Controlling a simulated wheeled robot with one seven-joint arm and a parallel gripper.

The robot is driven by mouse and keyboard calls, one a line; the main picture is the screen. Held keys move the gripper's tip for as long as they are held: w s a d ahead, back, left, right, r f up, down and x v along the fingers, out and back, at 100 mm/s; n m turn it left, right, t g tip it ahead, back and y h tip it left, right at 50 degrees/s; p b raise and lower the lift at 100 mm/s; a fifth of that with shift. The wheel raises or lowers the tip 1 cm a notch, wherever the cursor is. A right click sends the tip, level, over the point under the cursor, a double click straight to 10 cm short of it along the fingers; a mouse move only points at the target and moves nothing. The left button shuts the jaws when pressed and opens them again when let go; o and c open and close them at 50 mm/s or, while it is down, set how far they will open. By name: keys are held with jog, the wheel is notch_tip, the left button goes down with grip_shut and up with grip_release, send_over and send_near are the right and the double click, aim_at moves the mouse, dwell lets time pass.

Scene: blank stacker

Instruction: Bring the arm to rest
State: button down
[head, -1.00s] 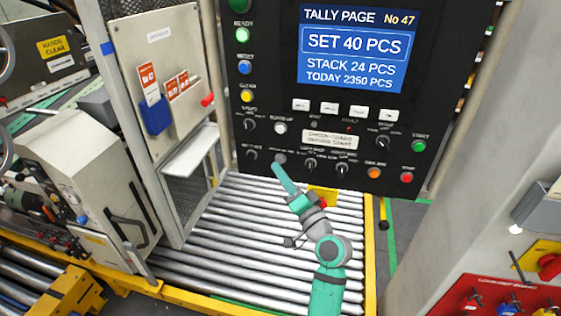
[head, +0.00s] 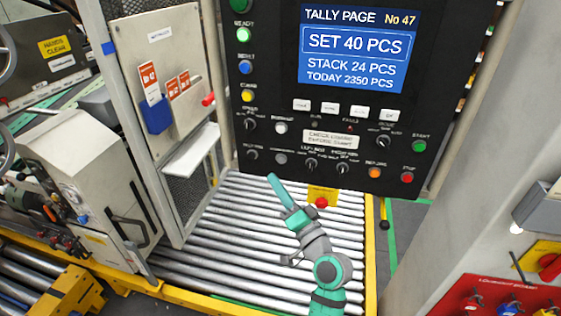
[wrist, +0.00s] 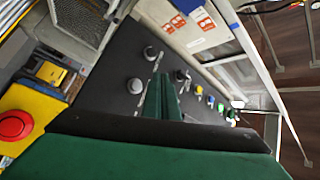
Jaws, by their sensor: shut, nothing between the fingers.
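My gripper (head: 272,178) is in the head view, below the lower edge of the black control panel (head: 327,125). Its green fingers are together and empty, pointing up and to the left. In the wrist view the shut fingers (wrist: 166,98) stand up in the middle, with the panel's knobs and buttons behind them. In the head view a gap shows between the fingertips and the panel's lower knobs. My arm reaches up from the bottom of the head view over the steel rollers (head: 215,255).
A red stop button (head: 321,202) on a yellow plate sits right of my gripper; it is large in the wrist view (wrist: 14,125). A grey post with a small shelf (head: 190,150) stands left. A grey cabinet and a red lockout board (head: 485,295) are at right.

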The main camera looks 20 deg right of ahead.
jog(key=shift+f, duration=0.1)
jog(key=s+a+f+g+h, duration=0.25)
jog(key=s+a+f, duration=0.25)
jog(key=s+f, duration=0.5)
jog(key=s+a+f+g+h, duration=0.1)
jog(key=s+a+f+h, duration=0.4)
jog(key=f, duration=1)
jog(key=s+a+n+y, duration=0.2)
jog(key=s+a+n, duration=0.2)
jog(key=s, duration=1)
jog(key=s+a+r+n+g+y, duration=0.1)
jog(key=s+a+n, duration=0.4)
jog(key=s, duration=0.8)
jog(key=shift+s+a+r+n+y, duration=0.25)
jog(key=shift+s+a+n+y, duration=0.1)
jog(key=shift+y, duration=0.1)
